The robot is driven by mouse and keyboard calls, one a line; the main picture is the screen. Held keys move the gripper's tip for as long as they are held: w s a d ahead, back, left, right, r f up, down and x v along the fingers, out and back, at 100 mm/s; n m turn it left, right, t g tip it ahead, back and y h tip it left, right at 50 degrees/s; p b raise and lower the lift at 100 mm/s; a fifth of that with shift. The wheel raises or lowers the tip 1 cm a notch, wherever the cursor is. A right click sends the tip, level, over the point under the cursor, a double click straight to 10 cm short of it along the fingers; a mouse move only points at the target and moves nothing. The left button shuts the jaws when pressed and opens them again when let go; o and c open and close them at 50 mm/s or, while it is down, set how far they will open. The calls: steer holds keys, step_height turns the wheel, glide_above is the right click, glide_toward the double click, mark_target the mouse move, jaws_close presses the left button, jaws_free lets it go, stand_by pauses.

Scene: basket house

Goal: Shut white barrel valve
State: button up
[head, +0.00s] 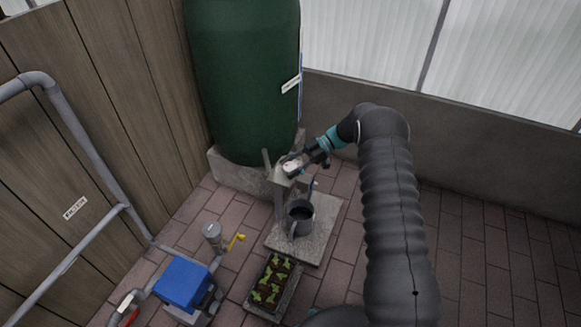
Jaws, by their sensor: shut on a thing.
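A large dark green barrel (242,75) stands on a concrete block (230,166) at the back. The white valve (291,167) is at the barrel's lower front right, above a grey post. My gripper (299,161) reaches in from the right and is shut on the white valve. The fingers are small here and partly hide the valve, so I cannot tell the exact angle of its handle.
A grey watering can (299,217) stands on a concrete slab (325,235) below the valve. Brick floor at right is clear.

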steer(key=shift+a, duration=0.1)
steer(key=o, duration=1.1)
steer(key=shift+a, duration=0.1)
steer(key=shift+o, duration=0.2)
steer(key=shift+d, duration=0.25)
steer(key=shift+w+d+r, duration=0.15)
steer(key=shift+d, duration=0.05)
steer(key=v, duration=1.1)
steer(key=shift+r, duration=0.1)
